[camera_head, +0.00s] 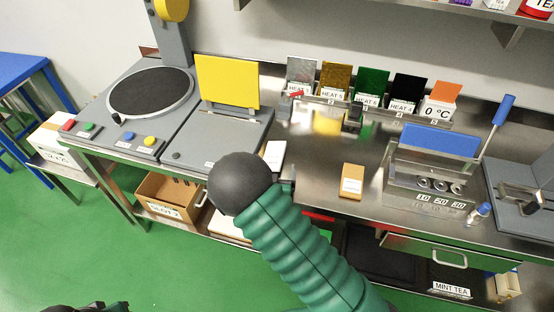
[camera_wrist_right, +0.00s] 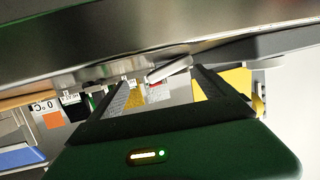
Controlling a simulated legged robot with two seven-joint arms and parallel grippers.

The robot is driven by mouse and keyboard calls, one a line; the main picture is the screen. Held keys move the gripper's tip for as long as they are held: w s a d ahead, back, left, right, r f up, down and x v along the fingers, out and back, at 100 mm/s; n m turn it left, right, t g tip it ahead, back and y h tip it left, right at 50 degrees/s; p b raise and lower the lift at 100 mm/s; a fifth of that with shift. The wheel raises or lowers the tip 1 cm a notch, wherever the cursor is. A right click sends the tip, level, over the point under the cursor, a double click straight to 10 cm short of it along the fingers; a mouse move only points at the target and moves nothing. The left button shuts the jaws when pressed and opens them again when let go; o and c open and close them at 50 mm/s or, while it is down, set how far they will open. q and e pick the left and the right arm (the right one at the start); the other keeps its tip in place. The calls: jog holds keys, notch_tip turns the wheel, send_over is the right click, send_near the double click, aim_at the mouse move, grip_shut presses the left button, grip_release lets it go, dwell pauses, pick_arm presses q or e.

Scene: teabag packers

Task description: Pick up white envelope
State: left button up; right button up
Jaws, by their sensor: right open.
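A flat white piece that looks like the white envelope (camera_head: 275,155) lies at the front edge of the steel counter, just beyond my right arm. In the right wrist view a narrow white piece (camera_wrist_right: 170,68) shows edge-on near the fingertips, in the gap between them. I cannot tell for sure that it is the envelope. My right gripper (camera_wrist_right: 155,88) is open, with nothing clasped between its dark fingers. In the head view my green right arm and its dark round joint hide most of this gripper.
A grey unit with a yellow panel (camera_head: 228,82) stands left of the envelope. Colored heat-labelled packets stand at the back. The counter between is mostly clear; an open drawer (camera_head: 455,255) sits below.

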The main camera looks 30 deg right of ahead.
aim_at(273, 162)
jog(key=w, duration=0.2)
jog(key=w+f, duration=0.1)
jog(key=shift+w+d, duration=0.15)
jog(key=shift+d, duration=0.2)
jog(key=shift+w+d+f, duration=0.15)
jog(key=shift+w, duration=0.1)
jog(key=shift+d+f, duration=0.1)
jog(key=shift+d, duration=0.4)
jog(key=shift+s+d, duration=0.15)
jog(key=shift+d, duration=0.05)
jog(key=c, duration=0.7)
jog(key=shift+a, duration=0.45)
jog(key=c, duration=0.8)
pick_arm(q)
jog(key=shift+a+r, duration=0.2)
jog(key=shift+a, duration=0.45)
pick_arm(e)
jog(key=shift+d, duration=0.1)
